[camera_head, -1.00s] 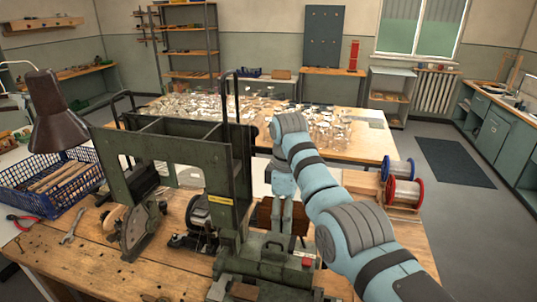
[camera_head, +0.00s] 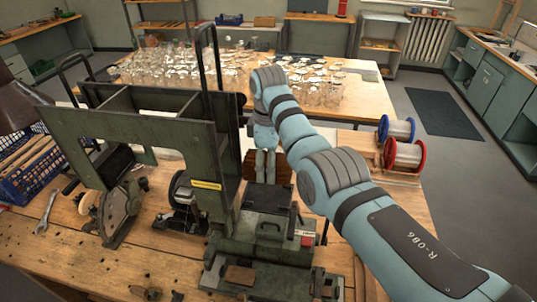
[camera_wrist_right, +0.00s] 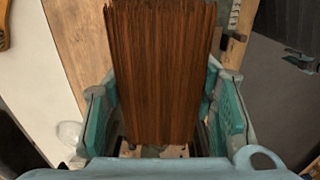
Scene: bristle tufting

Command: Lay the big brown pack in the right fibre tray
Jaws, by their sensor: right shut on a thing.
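The big brown pack is a block of long, straight brown fibres. It fills the middle of the right wrist view (camera_wrist_right: 160,75) and shows partly behind my fingers in the head view (camera_head: 283,168). My right gripper (camera_head: 265,178) is shut on it, with a teal-padded finger on each side in the wrist view (camera_wrist_right: 165,125). The pack is just right of the tall green machine (camera_head: 150,130). The machine's top has open sections split by a divider; their insides are mostly hidden, and I cannot tell which is the right fibre tray. My left gripper is out of view.
Blue and red spools (camera_head: 403,153) stand on the bench at right. A blue basket (camera_head: 35,170) is at left, near a wrench (camera_head: 45,212). A table of glassware (camera_head: 365,95) stands behind.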

